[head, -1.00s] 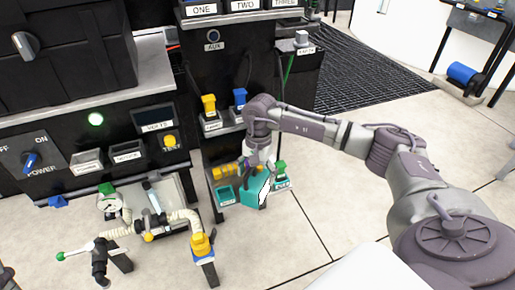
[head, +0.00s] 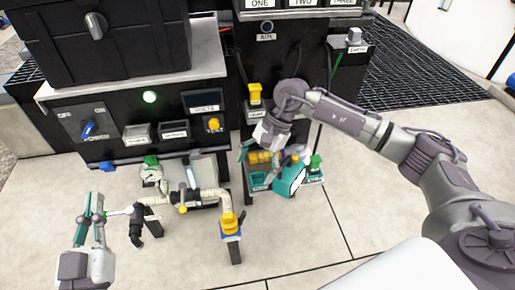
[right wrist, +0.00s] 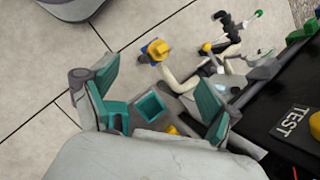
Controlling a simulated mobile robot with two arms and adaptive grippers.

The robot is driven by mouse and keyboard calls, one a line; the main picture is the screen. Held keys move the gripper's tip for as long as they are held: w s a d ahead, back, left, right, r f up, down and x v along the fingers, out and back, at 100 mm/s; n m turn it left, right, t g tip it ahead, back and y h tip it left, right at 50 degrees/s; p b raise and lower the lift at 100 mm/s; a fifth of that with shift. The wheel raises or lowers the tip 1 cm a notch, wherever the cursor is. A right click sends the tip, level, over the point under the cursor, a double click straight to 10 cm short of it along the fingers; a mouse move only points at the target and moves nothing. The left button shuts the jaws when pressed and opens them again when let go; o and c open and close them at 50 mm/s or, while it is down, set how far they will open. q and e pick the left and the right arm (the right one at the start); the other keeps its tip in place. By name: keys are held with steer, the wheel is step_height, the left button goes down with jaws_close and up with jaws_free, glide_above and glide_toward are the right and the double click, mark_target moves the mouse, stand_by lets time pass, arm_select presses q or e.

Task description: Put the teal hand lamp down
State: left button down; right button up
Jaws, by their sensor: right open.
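The teal hand lamp (head: 291,179), with a pale face, stands on the low shelf right of a small teal bin (head: 259,180). A teal shape beside the left finger there may be part of the lamp. My left gripper (head: 91,205) is at the lower left, by the end of a valve lever; whether it grips it is hidden.
Yellow pieces (head: 259,157) lie behind the bin, and a green-topped piece (head: 315,163) stands close right of the lamp. Pipework with a gauge (head: 151,175) and a yellow-capped post (head: 230,225) stand to the left. The floor at right front is clear.

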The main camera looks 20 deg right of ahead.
steer(key=s+a+r+m+g+y, duration=0.15)
steer(key=s+a+y, duration=0.25)
steer(key=a, duration=0.4)
steer(key=s+a+r+m+y, duration=0.2)
steer(key=s+a+r+y, duration=0.15)
steer(key=a, duration=0.55)
steer(key=s+a+r+m+t+y, duration=0.1)
steer(key=a+r+m+t+y, duration=0.1)
steer(key=r+m+y, duration=0.35)
steer(key=s+a+r+m+t+y, duration=0.2)
steer(key=r+m+t+y, duration=0.15)
steer(key=r+m, duration=0.25)
steer(key=w+d+r+m+t+h, duration=0.1)
steer(key=d+r+m+t+h, duration=0.15)
steer(key=m+t, duration=0.7)
steer(key=w+d+r+m+t+h, duration=0.2)
steer(key=d+m+t, duration=0.3)
steer(key=m, duration=0.8)
steer(key=d+f+m+t+h, duration=0.1)
steer(key=d+f+m+h, duration=0.2)
steer(key=m+h, duration=0.3)
steer(key=d+f+m+t+h, duration=0.2)
steer(key=m+h, duration=0.4)
steer(key=m, duration=0.7)
steer(key=d+f, duration=0.1)
steer(key=d, duration=0.1)
steer(key=shift+d+f+h, duration=0.3)
steer(key=shift+f+h, duration=0.1)
